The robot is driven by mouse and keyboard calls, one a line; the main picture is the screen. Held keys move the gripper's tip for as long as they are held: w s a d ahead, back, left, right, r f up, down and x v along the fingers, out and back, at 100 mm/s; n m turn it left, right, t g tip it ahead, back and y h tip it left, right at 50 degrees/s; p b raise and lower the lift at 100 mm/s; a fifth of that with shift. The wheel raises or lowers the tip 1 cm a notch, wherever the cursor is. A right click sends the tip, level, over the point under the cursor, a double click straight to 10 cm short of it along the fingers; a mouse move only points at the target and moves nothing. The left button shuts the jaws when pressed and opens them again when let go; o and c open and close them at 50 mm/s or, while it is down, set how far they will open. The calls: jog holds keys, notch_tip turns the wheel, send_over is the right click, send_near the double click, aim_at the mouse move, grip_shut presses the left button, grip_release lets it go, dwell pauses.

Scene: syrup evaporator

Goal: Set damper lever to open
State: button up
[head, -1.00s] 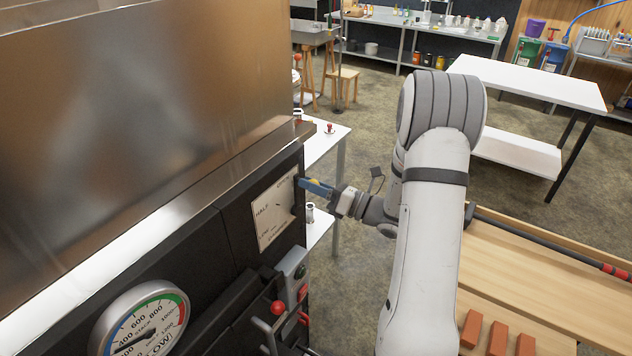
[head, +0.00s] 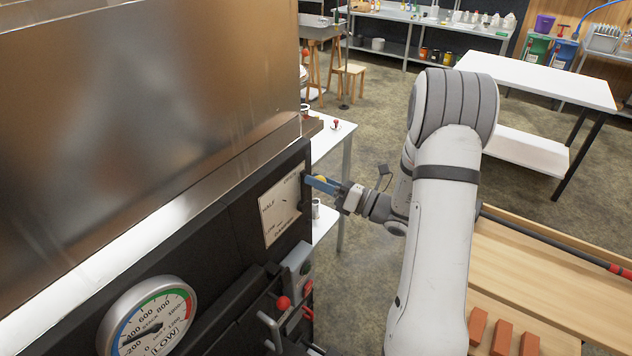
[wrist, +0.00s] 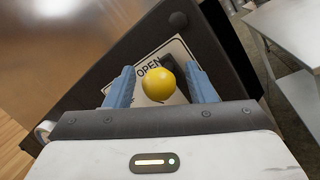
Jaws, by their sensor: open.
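The damper plate (head: 281,209) is a pale label on the dark front of the evaporator, with HALF readable at its left in the head view. In the wrist view the plate (wrist: 175,58) shows the word OPEN. The damper lever's yellow knob (wrist: 159,85) sits between the two blue fingers of my gripper (wrist: 161,88), close to the OPEN end. Both fingers stand apart, with a gap visible on each side of the knob. In the head view my gripper (head: 321,184) is at the plate's upper right edge.
A stack gauge (head: 150,320) and a red-knobbed lever (head: 283,302) are lower on the same front. The steel pan (head: 150,90) rises above it. A white table (head: 330,140) stands behind. A wooden bench (head: 530,275) with red bricks is at right.

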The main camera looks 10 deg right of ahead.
jog(key=b+v, duration=0.1)
jog(key=v, duration=0.6)
jog(key=shift+s+d+b, duration=0.25)
jog(key=shift+d+b, duration=0.05)
jog(key=shift+b, duration=0.1)
